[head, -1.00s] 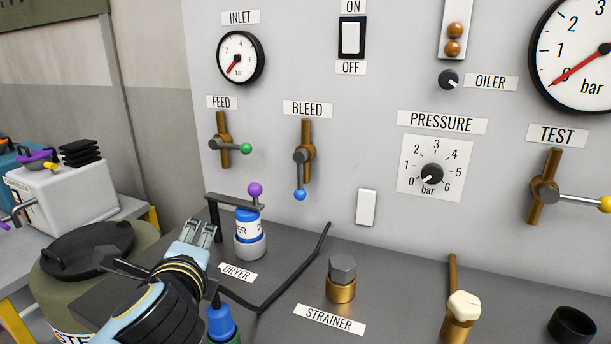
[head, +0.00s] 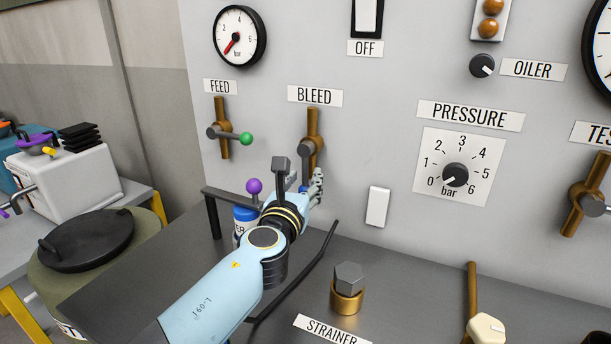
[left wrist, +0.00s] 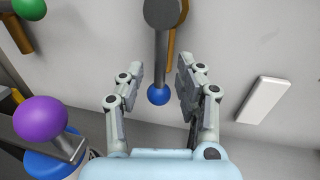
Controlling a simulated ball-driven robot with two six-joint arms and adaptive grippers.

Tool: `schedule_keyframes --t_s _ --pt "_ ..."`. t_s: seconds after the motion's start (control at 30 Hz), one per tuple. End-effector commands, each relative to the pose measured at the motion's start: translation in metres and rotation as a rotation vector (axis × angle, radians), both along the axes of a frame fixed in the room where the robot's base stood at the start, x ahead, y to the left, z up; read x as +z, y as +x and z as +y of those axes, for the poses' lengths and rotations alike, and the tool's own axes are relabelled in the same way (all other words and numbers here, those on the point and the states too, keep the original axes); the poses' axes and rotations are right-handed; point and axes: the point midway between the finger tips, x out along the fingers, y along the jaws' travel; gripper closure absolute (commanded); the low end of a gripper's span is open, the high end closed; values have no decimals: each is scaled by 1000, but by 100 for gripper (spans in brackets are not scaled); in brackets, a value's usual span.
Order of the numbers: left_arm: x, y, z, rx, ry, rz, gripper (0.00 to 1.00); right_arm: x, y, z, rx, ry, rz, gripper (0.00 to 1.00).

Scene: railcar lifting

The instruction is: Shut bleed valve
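The bleed valve (head: 313,125) is a brown pipe on the grey panel under the BLEED label (head: 315,96). Its grey lever hangs straight down and ends in a blue ball. In the head view the ball is mostly hidden by my left gripper (head: 300,184). In the left wrist view the lever (left wrist: 161,55) and blue ball (left wrist: 158,95) show between the two fingers of my left gripper (left wrist: 160,68). The fingers are apart, with gaps on both sides of the ball. My right gripper is not in view.
The feed valve (head: 221,145), its green-knobbed lever pointing right, is left of the bleed valve. The dryer's purple ball (head: 254,186) and bar stand close to my left wrist. A white switch plate (head: 378,207) is to the right. The strainer (head: 347,287) stands on the bench.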

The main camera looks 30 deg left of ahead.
Motion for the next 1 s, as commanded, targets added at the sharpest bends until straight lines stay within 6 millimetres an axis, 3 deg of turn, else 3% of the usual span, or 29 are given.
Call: schedule_keyframes --t_s 0.2,0.47,0.77,1.0 --pt "-1 19 5 0 -1 1 65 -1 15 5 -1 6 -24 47" --pt "-1 20 5 0 -2 0 65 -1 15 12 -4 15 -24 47" --pt "-1 20 5 1 -1 1 100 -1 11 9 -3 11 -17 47" --pt "-1 20 6 1 -1 2 100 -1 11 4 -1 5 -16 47"
